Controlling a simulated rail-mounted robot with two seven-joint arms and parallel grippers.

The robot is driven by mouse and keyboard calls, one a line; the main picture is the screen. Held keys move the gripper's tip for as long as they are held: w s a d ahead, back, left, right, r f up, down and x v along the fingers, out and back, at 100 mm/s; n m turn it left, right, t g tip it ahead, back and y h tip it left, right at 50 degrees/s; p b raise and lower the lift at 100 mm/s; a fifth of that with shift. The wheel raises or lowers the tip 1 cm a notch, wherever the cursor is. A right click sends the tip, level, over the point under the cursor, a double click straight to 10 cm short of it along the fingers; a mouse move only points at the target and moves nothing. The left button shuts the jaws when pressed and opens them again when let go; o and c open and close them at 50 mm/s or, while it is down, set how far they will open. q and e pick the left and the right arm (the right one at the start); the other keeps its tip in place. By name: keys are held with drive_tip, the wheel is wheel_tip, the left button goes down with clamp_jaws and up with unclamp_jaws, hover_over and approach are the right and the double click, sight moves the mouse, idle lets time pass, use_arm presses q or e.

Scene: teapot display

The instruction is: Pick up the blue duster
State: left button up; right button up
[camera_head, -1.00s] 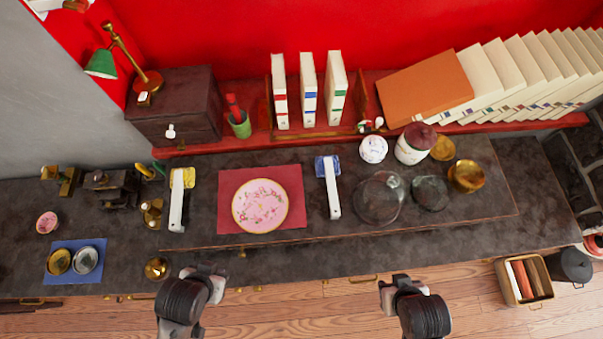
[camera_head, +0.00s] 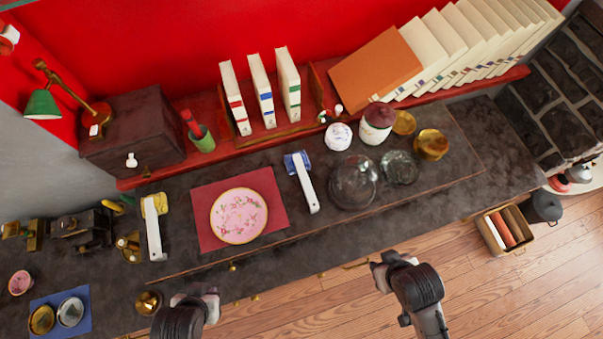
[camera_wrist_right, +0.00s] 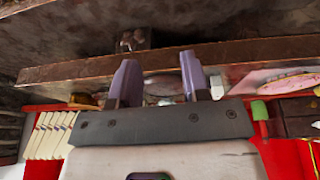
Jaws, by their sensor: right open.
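The blue duster (camera_head: 307,188) has a white handle and a blue head. In the head view it lies on the dark counter just right of the red mat, with its head toward the shelf and its handle toward the front edge. My right gripper (camera_head: 377,274) is in front of the counter edge, apart from the duster and to its lower right. In the right wrist view its two purple fingers (camera_wrist_right: 158,80) are spread with nothing between them.
A pink plate (camera_head: 239,215) lies on the red mat (camera_head: 275,206) left of the duster. A glass dome (camera_head: 353,182) stands close on its right. A similar white-handled duster with a yellow head (camera_head: 154,230) lies further left. Bare counter lies before the blue duster.

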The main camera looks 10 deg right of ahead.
drive_tip(key=shift+o, duration=0.2)
drive_tip(key=shift+o, duration=1.3)
